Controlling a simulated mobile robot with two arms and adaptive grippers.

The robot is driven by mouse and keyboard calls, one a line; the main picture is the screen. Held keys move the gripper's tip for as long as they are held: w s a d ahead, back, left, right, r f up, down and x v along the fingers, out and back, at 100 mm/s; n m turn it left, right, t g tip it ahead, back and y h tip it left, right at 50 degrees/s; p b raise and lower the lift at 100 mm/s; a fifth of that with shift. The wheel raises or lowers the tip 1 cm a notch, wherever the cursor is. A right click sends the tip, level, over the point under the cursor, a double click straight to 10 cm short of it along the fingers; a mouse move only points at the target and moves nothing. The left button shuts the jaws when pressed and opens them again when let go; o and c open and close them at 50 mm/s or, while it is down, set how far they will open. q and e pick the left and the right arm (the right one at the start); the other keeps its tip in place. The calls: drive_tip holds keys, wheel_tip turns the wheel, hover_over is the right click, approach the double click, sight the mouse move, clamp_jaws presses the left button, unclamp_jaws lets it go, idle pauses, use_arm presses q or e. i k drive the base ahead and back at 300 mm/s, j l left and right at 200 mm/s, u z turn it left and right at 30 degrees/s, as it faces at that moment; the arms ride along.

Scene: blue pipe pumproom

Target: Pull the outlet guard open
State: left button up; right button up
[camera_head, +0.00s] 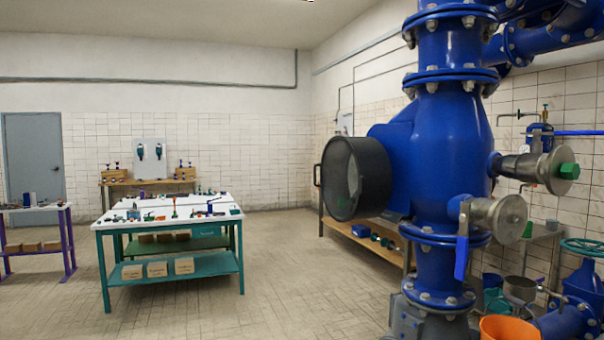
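A large blue pump body (450,150) stands at the right on a vertical blue pipe. On its left side is a round dark guard (340,178) with a mesh-like face and a thick dark rim, which looks like the outlet guard. The guard sits against the dark cylindrical opening of the pump, and I see no clear gap between them. Neither of my grippers is in view.
A teal table (172,225) with tools and boxes stands left of centre. A wooden bench (365,240) runs behind the pump. An orange bucket (510,328) and blue pipework (575,310) are at the lower right. The tiled floor (310,290) between table and pump is clear.

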sight(361, 179)
drive_tip(key=i+j, duration=0.2)
drive_tip(key=j, duration=0.15)
drive_tip(key=i+j, duration=0.2)
drive_tip(key=j, duration=0.15)
drive_tip(key=i+j+z, duration=0.1)
drive_tip(key=j, duration=0.25)
drive_tip(key=i+j, duration=0.45)
drive_tip(key=j, duration=0.3)
drive_tip(key=i+z, duration=0.1)
drive_tip(key=i, duration=0.35)
drive_tip(key=i+j, duration=0.15)
drive_tip(key=i, duration=0.25)
drive_tip(key=i+j+z, duration=0.15)
drive_tip(key=i, duration=0.3)
